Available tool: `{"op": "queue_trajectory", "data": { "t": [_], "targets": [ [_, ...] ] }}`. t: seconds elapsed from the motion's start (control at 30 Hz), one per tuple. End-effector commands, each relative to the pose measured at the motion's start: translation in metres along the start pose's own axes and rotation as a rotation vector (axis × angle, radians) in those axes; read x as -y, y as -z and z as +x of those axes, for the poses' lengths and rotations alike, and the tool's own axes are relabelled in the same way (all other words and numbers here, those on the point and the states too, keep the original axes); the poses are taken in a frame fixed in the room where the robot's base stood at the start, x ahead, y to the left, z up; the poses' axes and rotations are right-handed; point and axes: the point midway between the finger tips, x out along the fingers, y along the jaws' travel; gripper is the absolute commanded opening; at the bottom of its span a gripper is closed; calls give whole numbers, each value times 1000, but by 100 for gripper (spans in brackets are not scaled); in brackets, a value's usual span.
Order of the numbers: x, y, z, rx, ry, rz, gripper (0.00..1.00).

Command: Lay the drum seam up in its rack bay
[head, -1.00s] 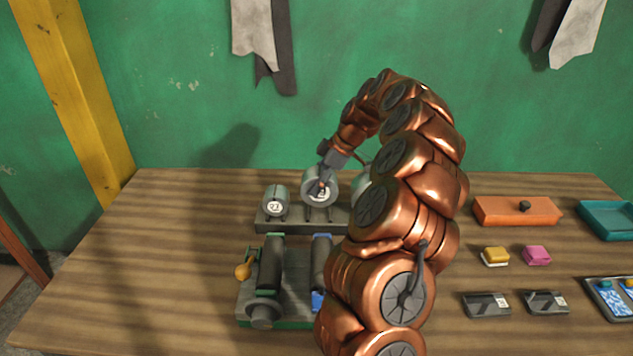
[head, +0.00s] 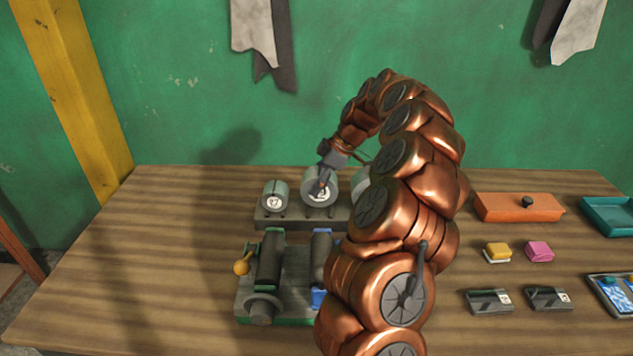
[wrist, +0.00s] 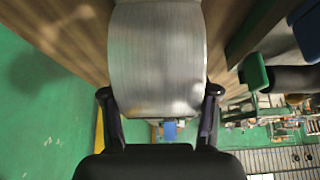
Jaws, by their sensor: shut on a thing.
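The drum (head: 317,180) is a grey metal cylinder with a pale round label on its near end. It is at the middle bay of the dark grey rack (head: 265,222). My gripper (head: 322,178) reaches it from above right. In the wrist view the drum (wrist: 157,50) fills the space between the two dark fingers (wrist: 159,95), which are shut on it. I cannot make out its seam, or whether it touches the rack. A smaller drum (head: 275,190) with a label sits in the left bay. Another drum (head: 360,180) at the right is mostly hidden by my arm.
At right are an orange box (head: 515,208), a teal tray (head: 590,222), yellow and pink blocks (head: 539,251) and dark cases (head: 488,301). The table's left side is clear.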

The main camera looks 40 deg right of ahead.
Motion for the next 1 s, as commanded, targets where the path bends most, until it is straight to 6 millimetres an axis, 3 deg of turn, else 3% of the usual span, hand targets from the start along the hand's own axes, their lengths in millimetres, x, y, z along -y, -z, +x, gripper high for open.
{"op": "queue_trajectory", "data": {
  "t": [1.0],
  "targets": [
    [3,-12,23,-1,16,8,13]
  ]
}}
